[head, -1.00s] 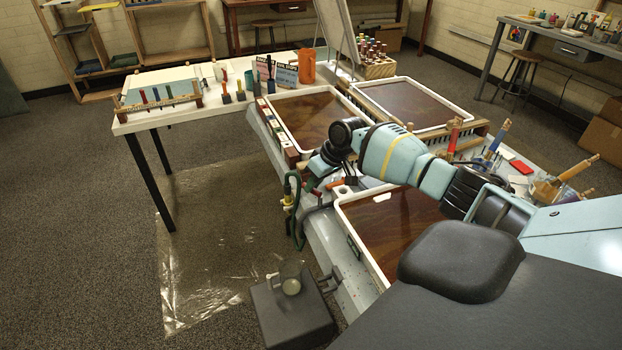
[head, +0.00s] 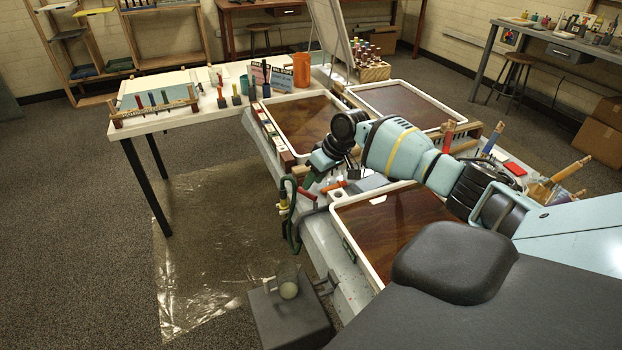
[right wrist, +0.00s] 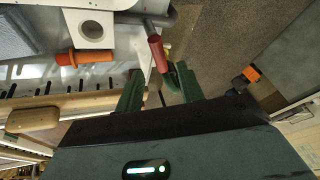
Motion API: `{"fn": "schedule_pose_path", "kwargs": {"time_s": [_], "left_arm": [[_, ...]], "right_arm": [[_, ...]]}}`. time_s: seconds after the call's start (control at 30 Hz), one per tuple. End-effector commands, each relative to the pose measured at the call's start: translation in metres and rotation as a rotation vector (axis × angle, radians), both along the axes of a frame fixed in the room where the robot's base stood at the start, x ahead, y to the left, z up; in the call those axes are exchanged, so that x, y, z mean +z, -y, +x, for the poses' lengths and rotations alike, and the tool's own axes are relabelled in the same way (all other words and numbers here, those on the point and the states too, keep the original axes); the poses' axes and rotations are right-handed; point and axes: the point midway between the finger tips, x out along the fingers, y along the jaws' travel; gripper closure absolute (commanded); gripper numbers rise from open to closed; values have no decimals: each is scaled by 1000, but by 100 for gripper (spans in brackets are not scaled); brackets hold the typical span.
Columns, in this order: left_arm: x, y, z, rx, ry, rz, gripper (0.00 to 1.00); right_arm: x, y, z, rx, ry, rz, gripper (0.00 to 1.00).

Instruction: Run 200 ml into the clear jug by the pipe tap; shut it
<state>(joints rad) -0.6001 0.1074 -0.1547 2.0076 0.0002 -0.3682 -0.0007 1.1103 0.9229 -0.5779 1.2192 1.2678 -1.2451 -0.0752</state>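The clear jug (head: 289,284) stands on a dark grey block (head: 287,325) below the table's near left edge. Something pale shows low inside it; I cannot read a level. A grey pipe (right wrist: 160,18) with a red lever (right wrist: 157,52) shows in the right wrist view. The red lever also shows in the head view (head: 307,195), at the table edge above the jug. My right gripper (right wrist: 160,72) is open, its green fingers either side of the lever's free end; I cannot tell whether they touch it. In the head view it (head: 310,182) is partly hidden. My left gripper is not in view.
A green hose (head: 292,225) with a brass-coloured fitting (head: 284,190) hangs beside the pipe. An orange handle (right wrist: 75,57) lies near a white square fitting (right wrist: 91,27). White-rimmed trays (head: 338,225) fill the table. Clear sheeting (head: 205,240) covers the floor left.

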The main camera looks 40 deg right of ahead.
Motion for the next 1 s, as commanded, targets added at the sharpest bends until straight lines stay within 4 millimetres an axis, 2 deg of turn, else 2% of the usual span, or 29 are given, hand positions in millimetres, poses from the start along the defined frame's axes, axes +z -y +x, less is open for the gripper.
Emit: {"fn": "schedule_pose_path", "kwargs": {"time_s": [0.1, 0.3, 1.0], "left_arm": [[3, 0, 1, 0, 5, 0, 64], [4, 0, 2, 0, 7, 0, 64], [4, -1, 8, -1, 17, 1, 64]], "right_arm": [[19, 5, -7, 0, 2, -1, 62], [33, 8, -14, 0, -1, -1, 62], [35, 8, -14, 0, -1, 0, 62]]}}
